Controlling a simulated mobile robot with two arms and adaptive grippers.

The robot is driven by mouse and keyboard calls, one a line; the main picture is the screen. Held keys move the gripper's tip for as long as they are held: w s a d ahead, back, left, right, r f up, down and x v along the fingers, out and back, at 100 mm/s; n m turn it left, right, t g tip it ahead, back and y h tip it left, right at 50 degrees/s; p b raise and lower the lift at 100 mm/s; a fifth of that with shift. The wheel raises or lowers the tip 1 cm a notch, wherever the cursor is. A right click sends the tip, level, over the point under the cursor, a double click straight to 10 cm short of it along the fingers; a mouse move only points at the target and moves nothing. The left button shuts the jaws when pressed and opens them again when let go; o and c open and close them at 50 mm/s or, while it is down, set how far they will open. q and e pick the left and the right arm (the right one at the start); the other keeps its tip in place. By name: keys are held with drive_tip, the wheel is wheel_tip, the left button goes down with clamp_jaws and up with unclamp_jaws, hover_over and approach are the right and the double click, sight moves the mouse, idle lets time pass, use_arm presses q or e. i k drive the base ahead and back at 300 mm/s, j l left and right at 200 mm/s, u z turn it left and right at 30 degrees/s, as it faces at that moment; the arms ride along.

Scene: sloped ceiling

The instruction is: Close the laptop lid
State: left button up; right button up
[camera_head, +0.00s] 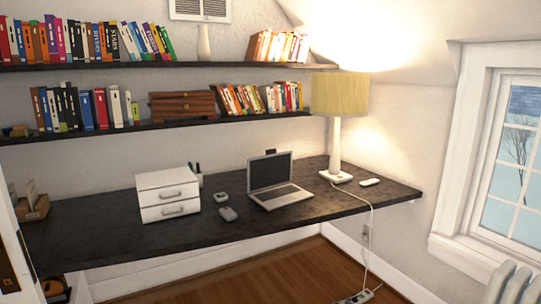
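A silver laptop (275,182) with a dark screen stands open on the black desk (120,236), right of the middle. Its lid is raised and tilts slightly back, and its keyboard faces the front of the desk. Neither of my grippers is in the head view.
A white drawer box (167,194) and a mouse (228,214) are left of the laptop. A lamp (335,150) stands to its right, with a cord hanging over the desk's front edge. Book-filled shelves (160,130) run above. The wooden floor (270,274) in front is mostly clear.

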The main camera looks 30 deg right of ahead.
sight(274, 169)
drive_tip(key=i+l+z, duration=0.2)
drive_tip(key=i+l, duration=0.55)
drive_tip(key=i, duration=0.05)
